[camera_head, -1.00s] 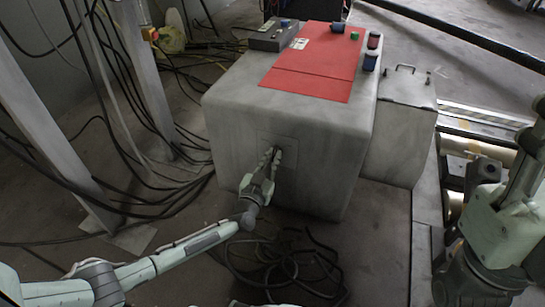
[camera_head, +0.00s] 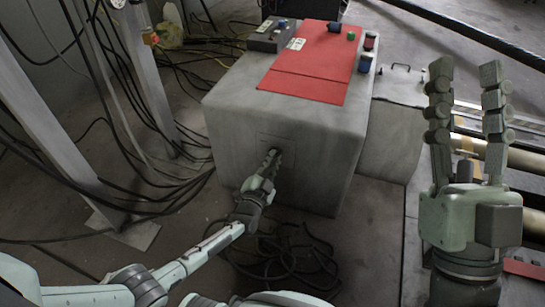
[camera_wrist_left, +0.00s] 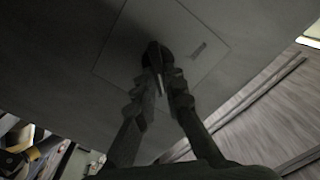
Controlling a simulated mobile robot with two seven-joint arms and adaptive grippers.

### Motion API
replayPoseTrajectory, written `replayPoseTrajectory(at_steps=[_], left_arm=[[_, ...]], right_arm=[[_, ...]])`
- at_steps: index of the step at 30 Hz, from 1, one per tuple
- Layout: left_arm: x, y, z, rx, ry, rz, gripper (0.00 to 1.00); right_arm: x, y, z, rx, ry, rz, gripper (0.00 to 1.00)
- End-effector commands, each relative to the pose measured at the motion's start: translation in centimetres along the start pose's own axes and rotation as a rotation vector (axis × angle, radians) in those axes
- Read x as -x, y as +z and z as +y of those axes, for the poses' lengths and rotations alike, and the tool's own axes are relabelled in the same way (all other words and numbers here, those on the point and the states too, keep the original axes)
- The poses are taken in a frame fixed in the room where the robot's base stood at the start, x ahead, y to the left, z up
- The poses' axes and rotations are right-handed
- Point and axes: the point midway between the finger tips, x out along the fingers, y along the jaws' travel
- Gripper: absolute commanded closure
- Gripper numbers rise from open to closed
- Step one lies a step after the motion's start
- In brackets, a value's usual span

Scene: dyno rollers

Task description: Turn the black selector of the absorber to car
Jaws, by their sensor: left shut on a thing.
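The absorber (camera_head: 235,115) is a large grey box with a red panel on top. A square plate (camera_wrist_left: 115,62) on its front face carries the black selector (camera_wrist_left: 153,50) and a small label mark to the right of it. My left gripper (camera_head: 273,155) is at this plate, its fingers shut on the selector, which also shows between the fingertips in the left wrist view. The fingers hide most of the selector, and its setting cannot be read. My right gripper (camera_head: 466,75) is open and empty, fingers pointing up, right of the absorber.
A grey control box (camera_head: 272,36) and several coloured knobs sit on the absorber's top. A smaller grey box (camera_head: 392,130) with a handle stands beside it. Metal posts (camera_head: 50,120) and loose black cables are at the left. Cables (camera_head: 285,260) lie on the floor below. Rollers are at the right.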

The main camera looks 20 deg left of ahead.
Motion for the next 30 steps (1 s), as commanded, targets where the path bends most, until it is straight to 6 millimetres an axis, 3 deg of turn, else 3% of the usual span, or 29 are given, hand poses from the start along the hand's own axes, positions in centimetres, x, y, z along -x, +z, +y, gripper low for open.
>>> replayPoseTrajectory(at_steps=[19, 20, 24, 30], left_arm=[[0.07, 0.06, 0.18, -0.062, 0.002, -0.001, 1.00], [0.07, 0.07, 0.19, -0.062, 0.002, -0.001, 0.89], [0.06, 0.05, 0.16, -0.061, 0.002, 0.000, 0.71], [0.02, 0.03, 0.10, -0.060, 0.000, 0.000, 0.69]], right_arm=[[-0.06, 0.49, -0.06, -0.001, -0.001, -0.035, 0.60], [-0.06, 0.49, -0.07, -0.001, -0.001, -0.035, 0.60], [-0.06, 0.48, -0.06, -0.001, -0.001, -0.035, 0.60], [-0.06, 0.47, -0.06, -0.001, -0.001, -0.035, 0.60]])
